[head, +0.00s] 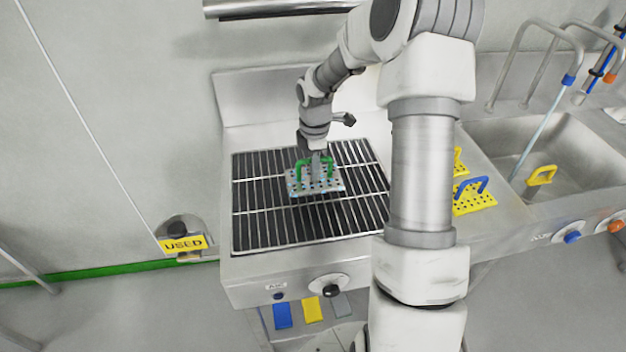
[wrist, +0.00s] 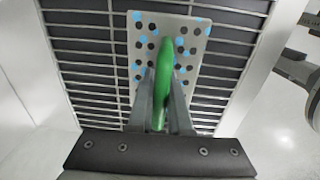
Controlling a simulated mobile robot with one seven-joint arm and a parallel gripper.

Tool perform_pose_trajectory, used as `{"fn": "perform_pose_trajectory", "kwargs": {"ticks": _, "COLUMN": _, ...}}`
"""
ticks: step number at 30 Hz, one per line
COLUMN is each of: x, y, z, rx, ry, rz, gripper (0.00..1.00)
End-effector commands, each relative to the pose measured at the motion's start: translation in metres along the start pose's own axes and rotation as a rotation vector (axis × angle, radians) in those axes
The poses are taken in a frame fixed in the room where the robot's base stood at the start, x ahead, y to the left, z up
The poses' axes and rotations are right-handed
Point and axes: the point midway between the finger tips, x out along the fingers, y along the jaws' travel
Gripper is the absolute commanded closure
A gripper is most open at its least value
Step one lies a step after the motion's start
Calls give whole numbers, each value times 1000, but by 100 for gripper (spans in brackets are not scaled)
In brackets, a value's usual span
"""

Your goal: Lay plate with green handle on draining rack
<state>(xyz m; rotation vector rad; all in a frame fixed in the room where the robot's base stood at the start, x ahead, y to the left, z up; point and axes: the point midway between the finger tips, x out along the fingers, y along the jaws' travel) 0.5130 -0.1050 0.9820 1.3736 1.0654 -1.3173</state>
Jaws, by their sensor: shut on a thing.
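The plate with the green handle (head: 296,186) is a grey perforated plate with light-blue patches. It is over the draining rack (head: 262,222), a dark grated surface with metal bars, in the head view. My gripper (head: 316,164) is above the plate, shut on the green handle. In the wrist view the green handle (wrist: 165,75) stands between the two fingers (wrist: 163,105), and the plate (wrist: 140,60) lies flat beyond them. I cannot tell whether the plate touches the bars or hovers just above them.
To the right, a yellow plate with a blue handle (head: 474,202) lies on the counter, with another yellow handle (head: 459,160) behind it. A yellow-handled thing (head: 541,176) is in the sink (head: 590,150). A "USED" sign (head: 183,244) is at left. The rack around the plate is clear.

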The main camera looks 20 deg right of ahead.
Motion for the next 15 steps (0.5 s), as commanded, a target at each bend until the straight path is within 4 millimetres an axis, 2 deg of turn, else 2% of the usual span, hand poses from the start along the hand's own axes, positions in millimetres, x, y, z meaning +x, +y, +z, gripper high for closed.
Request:
{"fn": "perform_pose_trajectory", "kwargs": {"ticks": 5, "x": 8, "y": -1, "z": -3, "rx": 0, "ry": -1, "rz": 0, "gripper": 100}}
{"fn": "perform_pose_trajectory", "kwargs": {"ticks": 12, "x": 40, "y": -2, "z": -4, "rx": 0, "ry": 0, "rz": 0, "gripper": 100}}
{"fn": "perform_pose_trajectory", "kwargs": {"ticks": 15, "x": 42, "y": -2, "z": -3, "rx": 0, "ry": -1, "rz": 3, "gripper": 100}}
